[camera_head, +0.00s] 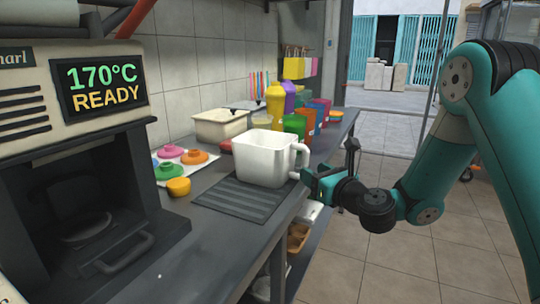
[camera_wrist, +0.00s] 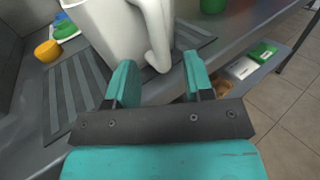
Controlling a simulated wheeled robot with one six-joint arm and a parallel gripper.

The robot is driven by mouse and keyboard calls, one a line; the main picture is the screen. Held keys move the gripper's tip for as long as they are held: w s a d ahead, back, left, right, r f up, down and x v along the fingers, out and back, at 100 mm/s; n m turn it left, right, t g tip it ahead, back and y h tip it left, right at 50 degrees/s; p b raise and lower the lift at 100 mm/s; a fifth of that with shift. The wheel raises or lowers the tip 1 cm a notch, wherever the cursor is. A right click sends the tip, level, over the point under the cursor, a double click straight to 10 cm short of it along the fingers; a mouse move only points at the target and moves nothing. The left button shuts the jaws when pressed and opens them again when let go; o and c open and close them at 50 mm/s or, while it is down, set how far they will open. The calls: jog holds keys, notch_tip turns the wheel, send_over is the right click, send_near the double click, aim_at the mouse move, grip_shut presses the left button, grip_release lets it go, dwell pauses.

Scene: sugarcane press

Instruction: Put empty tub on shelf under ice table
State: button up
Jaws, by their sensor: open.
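A white tub (camera_head: 264,158) with a side handle stands upright on a dark ribbed mat on the counter. In the wrist view the tub (camera_wrist: 110,32) and its handle (camera_wrist: 155,35) are just ahead of my fingers. My gripper (camera_head: 328,172) is open beside the handle, at the counter's front edge. In the wrist view my gripper (camera_wrist: 158,80) has its fingers apart, with the lower end of the handle close to the gap. I cannot tell whether they touch. A lower shelf (camera_head: 285,262) shows partly under the counter. The tub's inside is mostly hidden.
The ribbed mat (camera_head: 243,197) lies under the tub. Bottles (camera_head: 276,102) and colored containers (camera_head: 306,122) stand behind it. Colored lids (camera_head: 168,172) and an orange cup (camera_head: 178,187) are at left, near a machine (camera_head: 75,150) reading 170°C READY. Floor at right is clear.

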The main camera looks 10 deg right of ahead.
aim_at(307, 166)
jog(key=p+x, duration=0.3)
jog(key=shift+w+a+r, duration=0.1)
jog(key=shift+w+r, duration=0.2)
jog(key=shift+w+a+f+p, duration=0.15)
jog(key=shift+w+f+p, duration=0.1)
jog(key=shift+w+p, duration=0.25)
jog(key=shift+c, duration=0.2)
grip_shut()
